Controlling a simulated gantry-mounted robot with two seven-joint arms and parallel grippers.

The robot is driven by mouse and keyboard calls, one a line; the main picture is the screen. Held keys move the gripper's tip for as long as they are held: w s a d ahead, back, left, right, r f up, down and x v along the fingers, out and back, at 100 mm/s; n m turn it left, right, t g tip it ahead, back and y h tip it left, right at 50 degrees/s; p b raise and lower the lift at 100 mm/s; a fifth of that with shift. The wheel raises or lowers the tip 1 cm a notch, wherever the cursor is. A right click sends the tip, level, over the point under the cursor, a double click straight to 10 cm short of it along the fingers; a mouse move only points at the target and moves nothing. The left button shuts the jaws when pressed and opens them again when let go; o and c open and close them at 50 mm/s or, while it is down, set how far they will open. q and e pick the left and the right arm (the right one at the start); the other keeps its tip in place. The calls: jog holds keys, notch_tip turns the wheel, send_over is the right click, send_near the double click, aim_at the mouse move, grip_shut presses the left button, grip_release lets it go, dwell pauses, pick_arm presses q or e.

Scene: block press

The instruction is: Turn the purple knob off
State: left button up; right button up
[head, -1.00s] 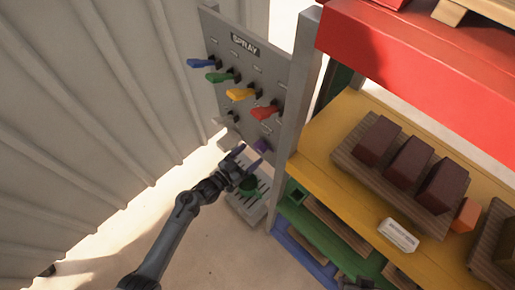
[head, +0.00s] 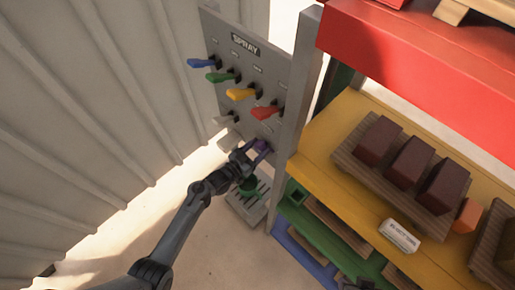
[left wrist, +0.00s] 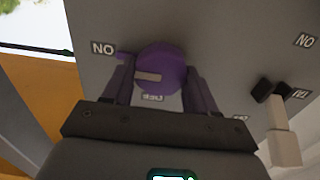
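The purple knob (head: 262,145) is low on the grey SPRAY panel (head: 225,105), partly hidden by my left gripper (head: 254,151) in the head view. In the left wrist view the knob (left wrist: 165,62) sits between the two fingers of the left gripper (left wrist: 160,85), one on each side. The fingers are spread around it; firm contact cannot be made out. The knob's pale marker points left, toward a label that reads ON upside down. Another label below the knob is partly hidden. I do not make out my right gripper.
Blue (head: 201,63), green (head: 220,77), yellow (head: 241,94) and red (head: 264,113) handles stick out above the knob. A pale handle (left wrist: 282,140) is close beside it. A shelf rack (head: 310,135) with dark blocks stands to the right. A green button (head: 248,186) is below.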

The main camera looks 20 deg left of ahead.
pick_arm(q)
jog(key=c, duration=0.3)
jog(key=n+p, duration=0.1)
jog(key=n, duration=0.2)
jog(key=shift+r+n, duration=0.1)
jog(key=shift+n, duration=0.2)
jog(key=n+p, duration=0.1)
jog(key=n, duration=0.3)
jog(key=shift+a+n, duration=0.15)
jog(key=shift+n, duration=0.15)
jog(key=n+p, duration=0.1)
jog(key=n, duration=0.4)
jog(key=shift+w, duration=0.1)
jog(key=shift+f+n+p, duration=0.15)
jog(key=shift+n+p, duration=0.15)
jog(key=shift+n, duration=0.9)
jog(key=shift+f+n+p, duration=0.15)
jog(key=shift+n+p, duration=0.15)
jog(key=shift+n, duration=0.9)
